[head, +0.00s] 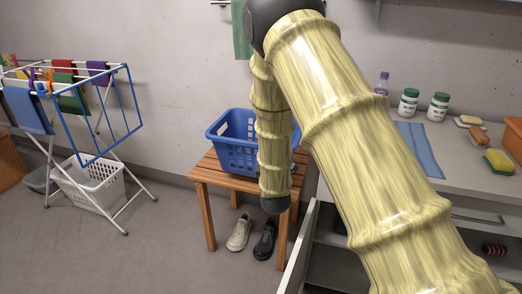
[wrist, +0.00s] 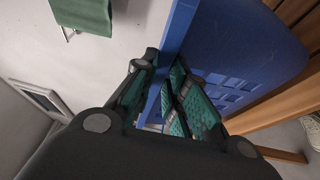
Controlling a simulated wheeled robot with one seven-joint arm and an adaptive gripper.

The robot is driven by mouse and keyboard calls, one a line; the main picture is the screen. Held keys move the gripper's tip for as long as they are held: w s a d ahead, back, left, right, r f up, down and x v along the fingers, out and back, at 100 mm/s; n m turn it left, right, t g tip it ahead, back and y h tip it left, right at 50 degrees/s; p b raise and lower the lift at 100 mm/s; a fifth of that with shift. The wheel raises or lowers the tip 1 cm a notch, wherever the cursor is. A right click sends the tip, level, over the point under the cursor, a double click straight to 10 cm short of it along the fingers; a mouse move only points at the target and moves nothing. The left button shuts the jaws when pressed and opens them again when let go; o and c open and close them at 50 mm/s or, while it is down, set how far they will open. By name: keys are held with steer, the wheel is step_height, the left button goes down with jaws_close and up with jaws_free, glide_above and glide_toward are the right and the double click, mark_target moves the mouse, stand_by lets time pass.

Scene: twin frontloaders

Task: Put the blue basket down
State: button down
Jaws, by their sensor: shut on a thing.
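The blue basket (head: 232,135) is at the wooden stool (head: 212,176), upright over its top. I cannot tell whether its base touches the slats. My bamboo-patterned arm hides the basket's right part and the gripper in the head view. In the wrist view, my gripper (wrist: 170,98) is shut on the basket's wall near the rim, with the blue wall (wrist: 238,45) running between its green-padded fingers.
A pair of shoes (head: 240,232) stands under the stool. A drying rack (head: 110,110) with cloths and a white basket (head: 92,183) are at the left. A counter (head: 455,160) with bottles, a sponge and an orange box is at the right. Floor between rack and stool is clear.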

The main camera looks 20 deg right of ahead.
steer(key=w+d+f+b, duration=0.1)
steer(key=w+f, duration=0.3)
steer(key=w, duration=0.6)
steer(key=shift+w+d+f, duration=0.2)
steer(key=shift+w+d, duration=0.1)
steer(key=shift+w, duration=0.1)
steer(key=shift+f, duration=0.1)
steer(key=c, duration=1.6)
jaws_free()
steer(key=shift+c, duration=0.2)
steer(key=shift+o, duration=1)
steer(key=v, duration=1.2)
steer(key=shift+p, duration=0.3)
steer(key=shift+s, duration=0.1)
